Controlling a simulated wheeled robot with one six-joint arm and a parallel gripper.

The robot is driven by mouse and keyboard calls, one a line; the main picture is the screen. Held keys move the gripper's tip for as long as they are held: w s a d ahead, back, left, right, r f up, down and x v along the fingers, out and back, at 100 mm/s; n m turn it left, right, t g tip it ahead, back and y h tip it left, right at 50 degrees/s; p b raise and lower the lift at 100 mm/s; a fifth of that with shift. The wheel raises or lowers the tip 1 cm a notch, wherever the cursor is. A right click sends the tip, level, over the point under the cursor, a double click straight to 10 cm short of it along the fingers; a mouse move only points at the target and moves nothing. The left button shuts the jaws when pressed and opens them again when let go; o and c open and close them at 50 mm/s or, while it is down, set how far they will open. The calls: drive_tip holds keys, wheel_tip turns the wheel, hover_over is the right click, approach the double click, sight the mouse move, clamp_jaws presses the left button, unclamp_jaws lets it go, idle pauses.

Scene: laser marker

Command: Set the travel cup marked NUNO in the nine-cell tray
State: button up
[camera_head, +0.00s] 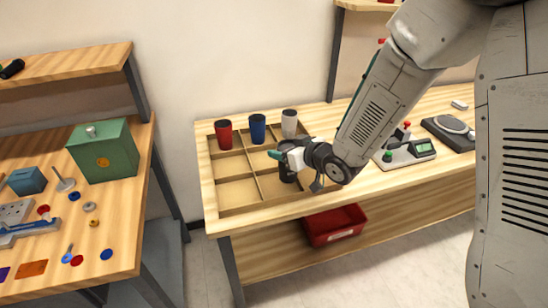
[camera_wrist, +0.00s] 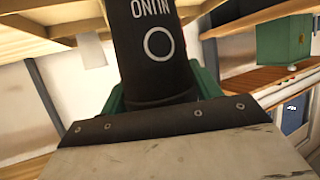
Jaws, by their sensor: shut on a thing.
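My gripper (camera_head: 297,165) is shut on a black travel cup (camera_head: 288,173), with a green finger on each side of it in the wrist view (camera_wrist: 158,98). The cup (camera_wrist: 153,50) shows white lettering upside down, reading NUNO, above a white ring. The wooden nine-cell tray (camera_head: 240,208) lies on the bench. The held cup looks upright at the tray's middle-right part, partly hidden by my gripper. I cannot tell if its base touches the tray floor. A red cup (camera_head: 223,135), a blue cup (camera_head: 258,129) and a white cup (camera_head: 289,123) stand in the back row.
A red bin (camera_head: 334,225) sits on the shelf below. A second bench on the left holds a green box (camera_head: 104,152).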

drive_tip(key=shift+w+a+f, duration=0.2)
drive_tip(key=shift+a+f, duration=0.65)
drive_tip(key=shift+f, duration=0.1)
drive_tip(key=shift+w+a+f, duration=0.15)
drive_tip(key=shift+a+f, duration=0.65)
drive_tip(key=shift+f, duration=0.15)
drive_tip(key=shift+f, duration=0.15)
drive_tip(key=o, duration=0.7)
